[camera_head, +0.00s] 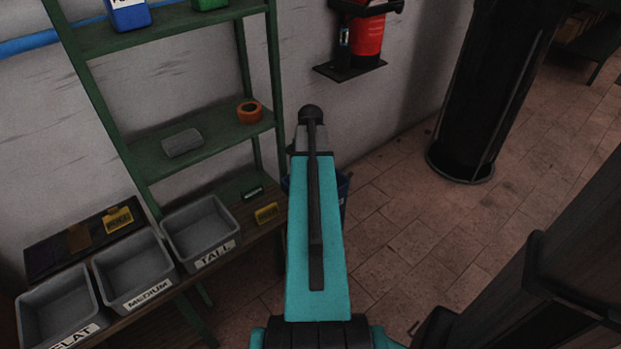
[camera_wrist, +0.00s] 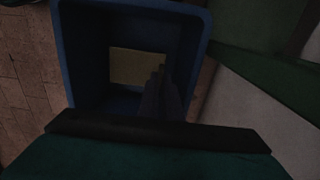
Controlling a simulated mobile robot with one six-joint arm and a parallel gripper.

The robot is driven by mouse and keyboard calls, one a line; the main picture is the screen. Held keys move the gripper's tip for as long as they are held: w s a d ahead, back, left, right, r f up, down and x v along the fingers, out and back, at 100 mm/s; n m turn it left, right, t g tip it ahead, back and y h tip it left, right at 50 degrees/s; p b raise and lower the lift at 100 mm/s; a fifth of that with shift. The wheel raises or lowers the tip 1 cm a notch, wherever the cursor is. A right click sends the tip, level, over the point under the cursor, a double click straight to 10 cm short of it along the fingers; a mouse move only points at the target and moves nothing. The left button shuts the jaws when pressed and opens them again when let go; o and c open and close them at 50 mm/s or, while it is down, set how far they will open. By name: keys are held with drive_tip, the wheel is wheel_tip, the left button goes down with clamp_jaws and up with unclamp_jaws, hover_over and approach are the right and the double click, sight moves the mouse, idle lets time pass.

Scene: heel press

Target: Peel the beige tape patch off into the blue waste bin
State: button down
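The blue waste bin (camera_wrist: 72,60) stands below my gripper in the wrist view, and I look down into it. In the head view only a sliver of the bin (camera_head: 343,190) shows beside my arm. The beige tape patch (camera_wrist: 130,66) is a flat rectangle seen within the bin's opening. My gripper (camera_wrist: 160,72) points down into the opening; its dark fingers look close together and overlap the patch's right part. The dim picture does not show whether they pinch the patch or it lies below them. My arm hides the gripper in the head view.
Grey bins marked FLAT (camera_head: 58,308), MEDIUM (camera_head: 133,272) and TALL (camera_head: 200,232) stand on a bench at left. A green shelf (camera_head: 205,146) holds a grey block and an orange roll. A fire extinguisher (camera_head: 369,36) and a black column (camera_head: 488,90) are beyond.

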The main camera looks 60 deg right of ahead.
drive_tip(key=shift+f+b, duration=0.5)
drive_tip(key=shift+f, duration=0.35)
drive_tip(key=c, duration=1.7)
unclamp_jaws()
drive_tip(key=shift+w, duration=0.1)
drive_tip(key=shift+d+r, duration=0.1)
drive_tip(key=shift+r, duration=0.1)
drive_tip(key=shift+c, duration=0.3)
drive_tip(key=shift+w+r+p, duration=0.15)
drive_tip(key=shift+r+p, duration=1.65)
drive_tip(key=shift+o, duration=1)
drive_tip(key=shift+r, duration=0.2)
drive_tip(key=shift+r+p, duration=1.45)
drive_tip(key=shift+p, duration=0.05)
drive_tip(key=shift+r, duration=0.1)
